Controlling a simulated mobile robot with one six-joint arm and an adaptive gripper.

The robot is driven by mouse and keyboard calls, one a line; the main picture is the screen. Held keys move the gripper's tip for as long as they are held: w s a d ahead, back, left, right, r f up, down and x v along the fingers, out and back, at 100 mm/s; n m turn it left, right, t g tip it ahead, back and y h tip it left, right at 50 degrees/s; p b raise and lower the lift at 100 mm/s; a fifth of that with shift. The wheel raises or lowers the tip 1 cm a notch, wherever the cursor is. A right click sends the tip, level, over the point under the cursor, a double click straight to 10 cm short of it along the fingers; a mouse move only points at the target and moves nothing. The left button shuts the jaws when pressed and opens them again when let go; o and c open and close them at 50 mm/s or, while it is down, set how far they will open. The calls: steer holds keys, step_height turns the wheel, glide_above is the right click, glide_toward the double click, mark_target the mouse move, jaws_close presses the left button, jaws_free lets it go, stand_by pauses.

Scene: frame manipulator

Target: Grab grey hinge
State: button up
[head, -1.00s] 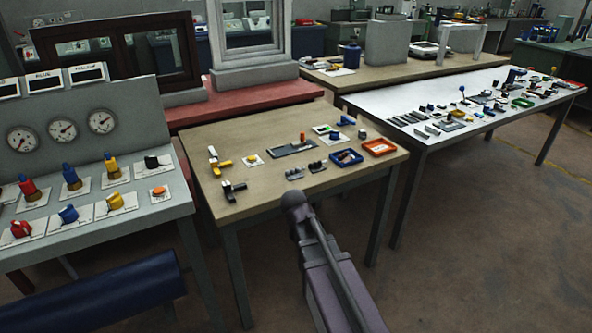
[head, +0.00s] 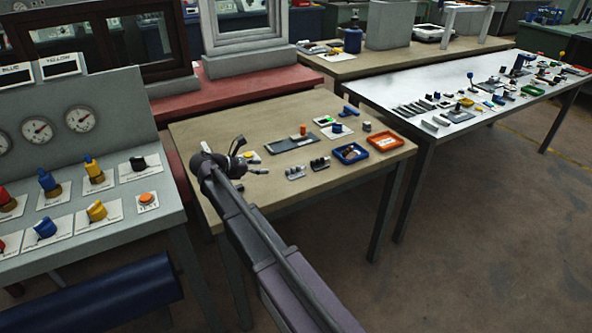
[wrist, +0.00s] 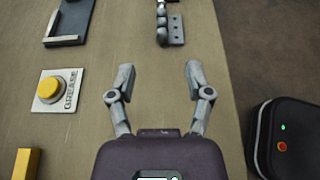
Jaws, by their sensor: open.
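A grey hinge (wrist: 176,30), with a flat leaf with dark holes and a rounded knuckle, lies on the beige table at the top of the wrist view, partly cut off by the frame edge. In the head view my arm hides part of the table's left side.
A yellow button on a white label plate (wrist: 58,90) lies left of my gripper, with a yellow block (wrist: 26,163) below it. A grey tray (head: 291,144), blue bin (head: 350,153) and orange bin (head: 384,141) stand on the beige table (head: 215,125). Bare tabletop surrounds the hinge.

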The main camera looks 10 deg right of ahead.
mark_target(293, 168)
steer(key=shift+d, duration=0.2)
steer(key=shift+b+x, duration=1.65)
steer(key=shift+x, duration=2.7)
steer(key=shift+b+x, duration=1.05)
steer(key=shift+x, duration=1.5)
steer(key=shift+f, duration=0.1)
jaws_close()
